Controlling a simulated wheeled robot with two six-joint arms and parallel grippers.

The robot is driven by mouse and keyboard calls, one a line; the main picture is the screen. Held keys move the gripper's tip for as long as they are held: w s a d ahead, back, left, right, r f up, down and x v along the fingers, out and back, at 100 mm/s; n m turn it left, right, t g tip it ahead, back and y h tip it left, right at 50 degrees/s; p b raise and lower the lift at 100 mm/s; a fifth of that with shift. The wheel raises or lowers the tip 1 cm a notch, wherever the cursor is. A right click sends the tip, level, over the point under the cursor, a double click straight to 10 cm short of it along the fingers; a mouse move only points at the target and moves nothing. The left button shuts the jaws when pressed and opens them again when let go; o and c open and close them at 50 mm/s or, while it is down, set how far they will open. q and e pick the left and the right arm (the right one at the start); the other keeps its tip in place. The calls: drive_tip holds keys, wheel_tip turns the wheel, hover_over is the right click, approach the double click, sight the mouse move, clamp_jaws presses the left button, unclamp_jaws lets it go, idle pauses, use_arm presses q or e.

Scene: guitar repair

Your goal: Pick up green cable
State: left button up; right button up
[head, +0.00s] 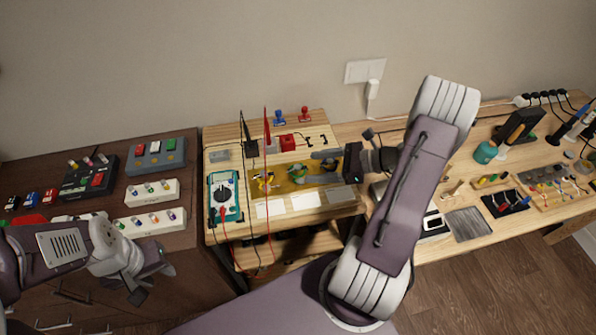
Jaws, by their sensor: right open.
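A green cable (297,173) lies coiled in the middle of a yellow tray (283,188) on the light wooden bench. A yellow cable (264,181) lies to its left in the same tray. My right gripper (328,155) is open, just right of the green cable and over the tray's right end. It does not touch the green cable as far as I can see. My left gripper (143,283) hangs low at the left, in front of the dark cabinet and far from the tray. Its fingers are too small to read.
A teal multimeter (223,196) with red and black leads stands left of the tray. White cards (305,201) lie in front of it. A red block (290,142) sits behind it. Pedals (155,155) cover the dark cabinet; tools crowd the right bench.

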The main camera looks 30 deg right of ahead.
sight(300, 167)
drive_tip(key=x, duration=0.4)
drive_tip(key=shift+w+a+r, duration=0.15)
drive_tip(key=shift+w+a, duration=0.1)
drive_tip(key=shift+a, duration=0.05)
drive_tip(key=shift+c, duration=0.2)
drive_tip(key=shift+d, duration=0.1)
drive_tip(key=c, duration=1.4)
drive_tip(key=shift+r, duration=0.15)
